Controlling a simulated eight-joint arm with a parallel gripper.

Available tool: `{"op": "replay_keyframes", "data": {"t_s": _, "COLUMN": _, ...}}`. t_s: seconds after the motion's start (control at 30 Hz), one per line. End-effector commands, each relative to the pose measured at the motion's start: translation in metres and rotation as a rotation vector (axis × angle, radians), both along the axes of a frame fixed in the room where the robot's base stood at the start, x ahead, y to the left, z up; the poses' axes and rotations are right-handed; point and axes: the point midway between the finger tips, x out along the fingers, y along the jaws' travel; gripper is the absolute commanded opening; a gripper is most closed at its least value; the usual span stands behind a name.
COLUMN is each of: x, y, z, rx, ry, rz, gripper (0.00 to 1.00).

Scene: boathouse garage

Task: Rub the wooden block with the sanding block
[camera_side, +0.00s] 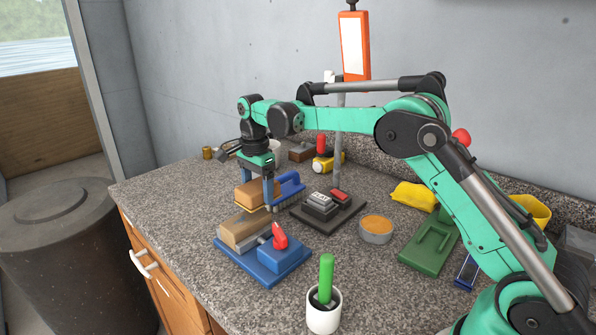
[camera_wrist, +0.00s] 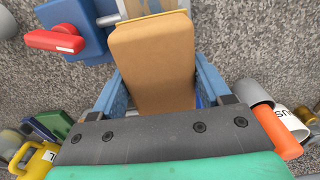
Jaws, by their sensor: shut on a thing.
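My gripper (camera_side: 254,188) points down with its blue fingers shut on the sanding block (camera_side: 246,194), a tan block with a thin yellowish underside. In the wrist view the sanding block (camera_wrist: 153,62) fills the space between the fingers. The wooden block (camera_side: 244,231) is brown and sits clamped in a blue vise (camera_side: 264,264) with a red handle (camera_side: 279,236). In the wrist view, the sanding block hides most of the wooden block.
A blue-handled brush (camera_side: 290,187) is just behind my gripper. A dark tray (camera_side: 345,219) with grey pieces, a round tin (camera_side: 376,230) and a green tool (camera_side: 431,244) lie to the right. A white cup (camera_side: 323,314) with a green handle stands in front.

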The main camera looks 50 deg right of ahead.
Motion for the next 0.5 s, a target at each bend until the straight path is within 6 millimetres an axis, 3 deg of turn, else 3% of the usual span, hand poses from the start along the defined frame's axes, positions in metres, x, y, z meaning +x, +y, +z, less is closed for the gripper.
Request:
{"op": "replay_keyframes", "data": {"t_s": 0.23, "x": 0.000, "y": 0.000, "z": -0.029, "rx": 0.000, "ry": 0.000, "rz": 0.000, "gripper": 0.21}}
{"op": "replay_keyframes", "data": {"t_s": 0.27, "x": 0.000, "y": 0.002, "z": -0.030, "rx": 0.000, "ry": 0.000, "rz": 0.001, "gripper": 0.21}}
{"op": "replay_keyframes", "data": {"t_s": 0.3, "x": 0.000, "y": 0.007, "z": -0.024, "rx": 0.000, "ry": 0.000, "rz": 0.003, "gripper": 0.13}}
{"op": "replay_keyframes", "data": {"t_s": 0.5, "x": 0.000, "y": 0.025, "z": -0.028, "rx": 0.000, "ry": 0.000, "rz": 0.002, "gripper": 0.13}}
